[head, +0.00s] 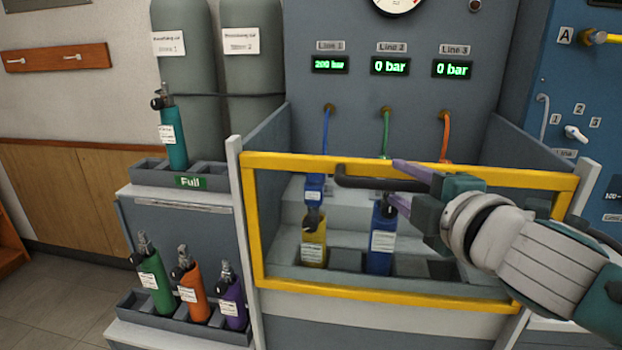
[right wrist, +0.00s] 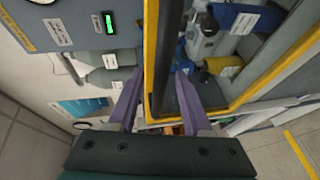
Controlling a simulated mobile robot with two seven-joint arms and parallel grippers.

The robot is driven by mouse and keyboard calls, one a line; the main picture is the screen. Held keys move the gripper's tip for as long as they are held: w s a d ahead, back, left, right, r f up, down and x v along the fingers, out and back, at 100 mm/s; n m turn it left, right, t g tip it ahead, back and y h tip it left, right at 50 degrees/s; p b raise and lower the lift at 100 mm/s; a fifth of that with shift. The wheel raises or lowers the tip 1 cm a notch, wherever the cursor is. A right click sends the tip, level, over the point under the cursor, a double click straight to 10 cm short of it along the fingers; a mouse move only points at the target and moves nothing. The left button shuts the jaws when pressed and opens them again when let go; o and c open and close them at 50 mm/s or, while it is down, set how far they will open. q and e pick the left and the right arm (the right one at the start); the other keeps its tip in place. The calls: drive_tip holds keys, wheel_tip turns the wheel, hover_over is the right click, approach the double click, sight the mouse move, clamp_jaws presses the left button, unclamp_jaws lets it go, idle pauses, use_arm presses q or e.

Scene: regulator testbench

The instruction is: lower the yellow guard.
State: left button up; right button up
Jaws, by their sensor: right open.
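The yellow guard (head: 340,289) is a rectangular frame across the front of the test bay. Its top bar lies below the hose outlets, and its bottom bar crosses the front of the bottle rack. A dark handle bar (head: 365,183) sits just under the top bar. My right gripper (head: 395,182) is open at this handle, one purple finger above it and one below. In the right wrist view the guard (right wrist: 151,50) and handle (right wrist: 165,55) run between the spread fingers (right wrist: 157,76); contact cannot be told. My left gripper is out of view.
Behind the guard stand a yellow bottle (head: 314,246) and a blue bottle (head: 381,246). A teal bottle (head: 172,140) stands in the "Full" rack at left; green, orange and purple bottles stand lower. A blue panel (head: 560,95) is at right.

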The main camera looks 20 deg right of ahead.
drive_tip(key=shift+c, duration=0.3)
clamp_jaws()
idle(1.1)
